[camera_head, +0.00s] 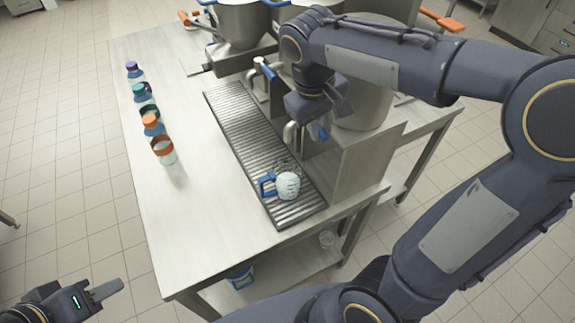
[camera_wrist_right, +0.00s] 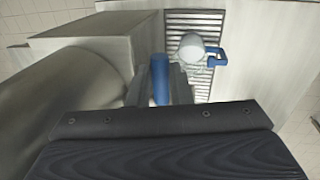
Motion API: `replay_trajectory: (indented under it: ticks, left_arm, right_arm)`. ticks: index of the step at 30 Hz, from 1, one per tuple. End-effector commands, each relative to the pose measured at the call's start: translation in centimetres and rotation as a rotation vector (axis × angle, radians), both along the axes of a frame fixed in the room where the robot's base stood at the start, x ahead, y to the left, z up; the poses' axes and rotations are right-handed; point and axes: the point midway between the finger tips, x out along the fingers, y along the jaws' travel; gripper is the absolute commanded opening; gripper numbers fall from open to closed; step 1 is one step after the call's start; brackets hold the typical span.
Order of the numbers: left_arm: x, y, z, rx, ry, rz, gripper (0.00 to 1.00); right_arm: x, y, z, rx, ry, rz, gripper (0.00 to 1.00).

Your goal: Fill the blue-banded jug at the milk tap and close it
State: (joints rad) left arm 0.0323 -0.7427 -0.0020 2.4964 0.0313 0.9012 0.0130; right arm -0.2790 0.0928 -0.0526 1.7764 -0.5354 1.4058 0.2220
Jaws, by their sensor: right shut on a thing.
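A jug (camera_head: 288,187) with a blue handle stands on the ribbed drip tray (camera_head: 250,140), near its front end. Its body looks whitish with dark marks; I cannot tell its fill level. The wrist view also shows the jug (camera_wrist_right: 191,46), its blue handle to the right. My right gripper (camera_head: 322,125) is above and behind the jug, shut on a blue tap lever (camera_wrist_right: 160,80). The arm hides most of the tap (camera_head: 290,132). No milk label is readable. My left gripper (camera_head: 104,291) is low at left, away from the counter, its jaw gap unclear.
Capped bottles (camera_head: 135,73) and banded jars (camera_head: 163,151) line the counter's left side. Another blue-handled tap (camera_head: 266,70) stands farther back beside large metal vessels. A blue-banded container (camera_head: 240,277) sits on the lower shelf. The counter's front left is clear.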

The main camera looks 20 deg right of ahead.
Motion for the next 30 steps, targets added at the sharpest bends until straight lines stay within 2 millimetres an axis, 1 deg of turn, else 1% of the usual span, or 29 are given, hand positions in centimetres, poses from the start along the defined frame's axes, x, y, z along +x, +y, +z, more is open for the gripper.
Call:
replay_trajectory:
  ticks: [12,13,18,26,29,30]
  left_arm:
    - [0.0,0.0,0.1,0.000,0.000,0.000,0.36]
    - [0.0,0.0,0.1,0.000,0.000,0.000,0.36]
    - [0.0,0.0,0.1,0.000,0.000,0.000,0.36]
    - [0.0,0.0,0.1,0.000,0.000,0.000,0.36]
    - [0.0,0.0,0.0,0.000,0.000,0.000,0.36]
    - [0.0,0.0,0.0,0.000,0.000,0.000,0.36]
  right_arm:
    - [0.0,-0.7,0.1,-0.009,-0.001,0.038,0.00]
    - [0.0,-0.7,0.1,-0.009,-0.001,0.038,0.22]
    - [0.0,-0.6,0.1,-0.007,-0.001,0.037,0.44]
    - [0.0,-0.5,0.1,-0.005,0.000,0.038,0.45]
    - [0.1,-0.4,0.6,-0.004,-0.004,0.038,0.45]
    - [0.1,-0.3,1.1,-0.004,-0.004,0.037,0.45]
